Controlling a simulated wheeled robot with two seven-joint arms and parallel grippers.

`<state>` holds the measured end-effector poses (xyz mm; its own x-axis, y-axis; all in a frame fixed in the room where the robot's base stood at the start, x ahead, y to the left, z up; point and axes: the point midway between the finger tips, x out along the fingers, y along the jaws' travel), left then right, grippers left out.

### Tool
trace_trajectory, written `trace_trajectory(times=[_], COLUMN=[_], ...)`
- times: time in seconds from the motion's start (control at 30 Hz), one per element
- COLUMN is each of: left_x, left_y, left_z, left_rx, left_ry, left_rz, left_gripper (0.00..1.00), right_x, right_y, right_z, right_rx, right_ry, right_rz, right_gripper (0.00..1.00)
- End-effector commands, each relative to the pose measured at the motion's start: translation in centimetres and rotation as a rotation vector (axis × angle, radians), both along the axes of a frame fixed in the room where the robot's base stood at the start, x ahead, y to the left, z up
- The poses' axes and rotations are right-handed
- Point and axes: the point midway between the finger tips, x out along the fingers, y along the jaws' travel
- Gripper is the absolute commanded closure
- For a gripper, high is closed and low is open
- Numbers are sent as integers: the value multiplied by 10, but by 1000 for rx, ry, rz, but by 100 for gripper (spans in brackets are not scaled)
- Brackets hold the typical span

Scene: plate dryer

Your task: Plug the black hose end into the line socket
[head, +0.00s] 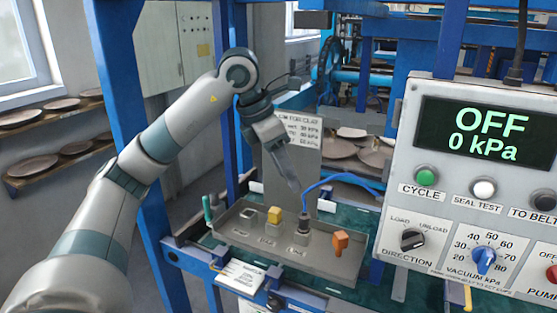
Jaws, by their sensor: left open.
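The blue hose (335,180) arches in from the right and drops to its black end (303,221) near the middle of the grey tray (340,266). The black end stands upright over a grey socket (299,239) in the tray, with a small label in front that is too small to read surely. I cannot tell whether the end is fully seated. My left gripper (297,191) points down from the upper left, with its fingertips just above the black end. It is open, and I cannot tell whether the fingers touch the hose. My right gripper is out of view.
A yellow block (274,215) and an orange piece (340,242) stand in the tray on either side of the hose. A control panel (480,180) reading OFF, 0 kPa fills the right. A blue post (125,130) rises at left. Plates lie on shelves (55,155) at far left.

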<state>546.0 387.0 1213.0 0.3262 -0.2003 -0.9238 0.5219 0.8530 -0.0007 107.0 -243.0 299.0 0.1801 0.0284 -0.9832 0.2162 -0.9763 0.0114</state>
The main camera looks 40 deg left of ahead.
Motion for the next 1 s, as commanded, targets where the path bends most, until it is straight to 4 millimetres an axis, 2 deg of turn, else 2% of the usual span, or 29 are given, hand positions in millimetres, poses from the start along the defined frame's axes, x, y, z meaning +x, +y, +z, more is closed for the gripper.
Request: trace_trajectory(times=[0.2,0.4,1.0], left_x=[-9,-14,-15], left_y=[6,9,9], left_z=[28,40,41], left_rx=[-1,1,0], left_ry=[-3,-2,0], left_rz=[0,-1,-1], left_gripper=[56,56,56], right_x=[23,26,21], right_y=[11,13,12], right_z=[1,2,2], right_rx=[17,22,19], right_ry=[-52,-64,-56], right_rz=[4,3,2], right_gripper=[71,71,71])
